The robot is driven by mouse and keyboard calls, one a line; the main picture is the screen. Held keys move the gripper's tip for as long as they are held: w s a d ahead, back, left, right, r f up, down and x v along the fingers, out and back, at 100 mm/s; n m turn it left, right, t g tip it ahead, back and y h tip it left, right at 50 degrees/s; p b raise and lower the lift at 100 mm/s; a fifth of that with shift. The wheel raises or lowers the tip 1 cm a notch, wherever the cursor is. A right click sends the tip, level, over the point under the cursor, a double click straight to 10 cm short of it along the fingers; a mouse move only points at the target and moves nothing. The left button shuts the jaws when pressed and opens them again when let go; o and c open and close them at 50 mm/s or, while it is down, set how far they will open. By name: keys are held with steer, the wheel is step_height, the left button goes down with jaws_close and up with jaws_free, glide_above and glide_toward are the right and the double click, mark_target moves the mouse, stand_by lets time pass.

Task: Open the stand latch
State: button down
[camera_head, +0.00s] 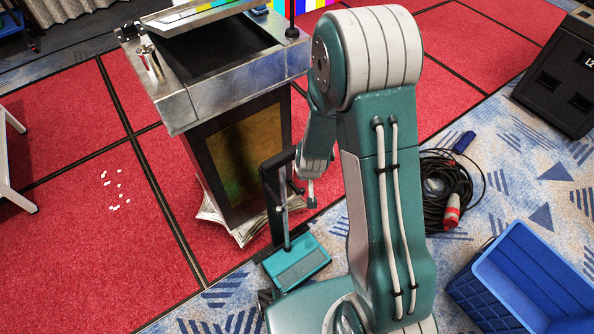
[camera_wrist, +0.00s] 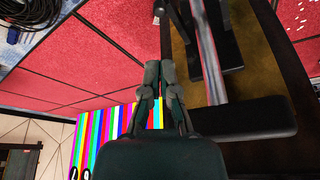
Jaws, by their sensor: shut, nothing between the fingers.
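A dark upright frame with a slim silver rod (camera_head: 285,215) is in front of the lectern in the head view. In the wrist view the silver rod (camera_wrist: 212,60) runs down the right half, with dark blocks beside it and a black bar (camera_wrist: 245,116) across its lower end. A dark thin bar (camera_wrist: 165,38) runs left of the rod. I cannot tell which part is the latch. My gripper (camera_wrist: 159,72) is shut and empty, its fingertips by the thin bar's lower end; I cannot tell whether they touch.
A metal-topped lectern (camera_head: 225,87) with a gold front panel stands behind the frame. At right are a coiled cable (camera_head: 437,190), a blue crate (camera_head: 468,296) and a black speaker (camera_head: 560,80). White scraps (camera_head: 118,185) lie on the red carpet at left, which is otherwise largely clear.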

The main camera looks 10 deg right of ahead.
steer(key=shift+w+a+f, duration=0.1)
steer(key=shift+w+f, duration=0.45)
steer(key=shift+f, duration=0.1)
steer(key=x, duration=1)
steer(key=shift+s+d, duration=0.1)
steer(key=shift+d, duration=0.1)
